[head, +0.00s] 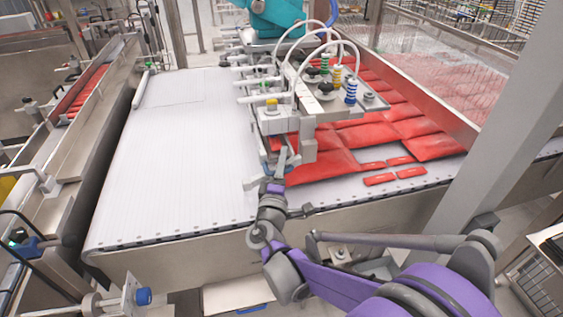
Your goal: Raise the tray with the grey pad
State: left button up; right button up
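I cannot make out a tray with a grey pad in the head view. My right gripper (268,171) reaches up from the lower right over the front part of the white conveyor belt (170,150). Its fingers look spread, with nothing visible between them. It is just below and in front of the grey vacuum picker head (300,110), and I cannot tell whether they touch. Red packs (365,135) lie on the belt right of the gripper, partly hidden by the picker head. My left gripper is not in view.
Small red packs (380,179) lie near the belt's front edge. A grey post (490,130) stands at the right. A bracket with a blue knob (143,296) is at the lower left. The left part of the belt is bare.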

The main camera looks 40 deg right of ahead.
jog(key=shift+a, duration=0.1)
jog(key=v, duration=1)
jog(key=shift+s+a, duration=0.2)
jog(key=shift+s, duration=0.05)
jog(key=shift+f, duration=0.1)
